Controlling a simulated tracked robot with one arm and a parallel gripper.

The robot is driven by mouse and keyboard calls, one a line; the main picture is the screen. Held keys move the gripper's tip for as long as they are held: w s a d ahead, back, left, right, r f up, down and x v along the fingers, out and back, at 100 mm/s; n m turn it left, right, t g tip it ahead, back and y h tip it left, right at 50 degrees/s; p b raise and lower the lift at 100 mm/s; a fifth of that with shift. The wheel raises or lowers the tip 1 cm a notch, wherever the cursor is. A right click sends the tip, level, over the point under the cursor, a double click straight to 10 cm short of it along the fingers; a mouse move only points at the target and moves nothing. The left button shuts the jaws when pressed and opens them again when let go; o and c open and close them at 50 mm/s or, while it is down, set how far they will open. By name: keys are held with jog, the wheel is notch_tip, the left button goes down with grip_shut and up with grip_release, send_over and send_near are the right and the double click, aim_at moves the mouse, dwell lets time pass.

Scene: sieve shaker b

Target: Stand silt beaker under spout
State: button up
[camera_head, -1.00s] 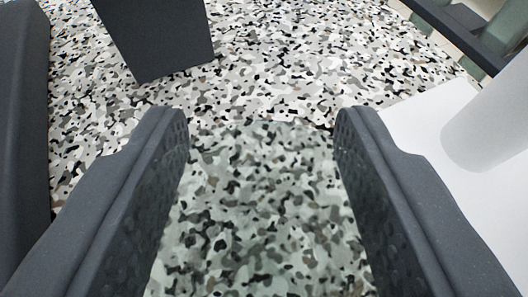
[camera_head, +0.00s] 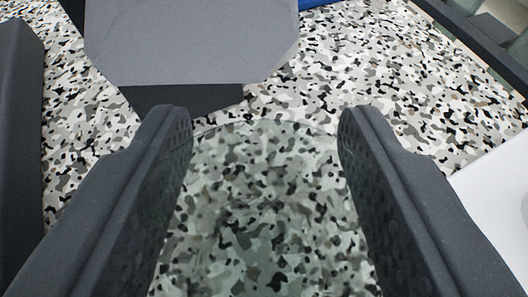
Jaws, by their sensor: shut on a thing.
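My gripper (camera_head: 265,125) is shut on a clear, faintly tinted glass beaker (camera_head: 265,215), one dark finger on each side. The speckled surface shows through the beaker, and its faint curved far rim lies between the fingertips. I cannot make out any contents or label, and its base cannot be told apart. No spout can be made out for certain. A grey block with a flat, angled-corner top (camera_head: 190,40) and a dark lower part (camera_head: 185,98) stands just beyond the fingertips, left of centre.
The speckled black-and-white surface (camera_head: 370,60) is bare ahead and to the right. A white object (camera_head: 497,195) is at the right edge. A dark rail (camera_head: 475,40) crosses the upper right. A dark upright shape (camera_head: 20,150) fills the left edge. A bit of blue (camera_head: 318,3) shows at the top.

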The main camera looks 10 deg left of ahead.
dwell(0.3)
jog(key=o, duration=1.1)
jog(key=shift+c, duration=0.2)
jog(key=shift+s+r, duration=0.25)
jog(key=shift+s, duration=0.25)
jog(key=s+d+r, duration=0.2)
jog(key=s+d, duration=0.1)
jog(key=s, duration=0.6)
jog(key=s+d+r+b, duration=0.1)
jog(key=s+d, duration=0.3)
jog(key=s, duration=0.6)
jog(key=shift+r, duration=0.8)
jog(key=shift+d, duration=0.1)
